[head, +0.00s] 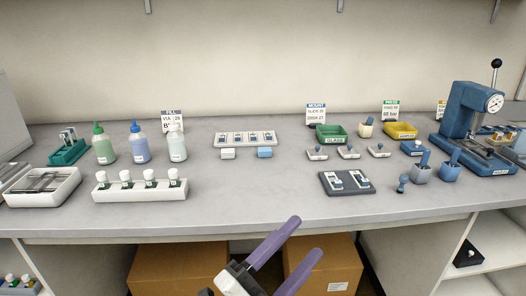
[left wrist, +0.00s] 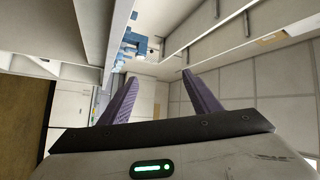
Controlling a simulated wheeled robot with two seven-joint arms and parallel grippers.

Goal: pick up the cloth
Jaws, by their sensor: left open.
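No cloth can be made out for certain in the head view. A small light-blue piece (head: 265,152) and a small white piece (head: 228,154) lie side by side on the bench, in front of the pale slide rack (head: 245,139). They are too small to tell whether either is cloth. My left gripper (head: 306,236) is open and empty, with its purple fingers apart, in front of the bench's front edge and well short of both pieces. Its fingers (left wrist: 160,78) also show apart in the left wrist view, with nothing between them. My right gripper is not in view.
A white rack of capped bottles (head: 140,187) and squeeze bottles (head: 139,146) stand left. A dark tray (head: 346,183), a green bin (head: 331,134) and a blue press (head: 472,125) stand right. The middle front of the bench (head: 250,195) is clear. Cardboard boxes (head: 178,268) sit below.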

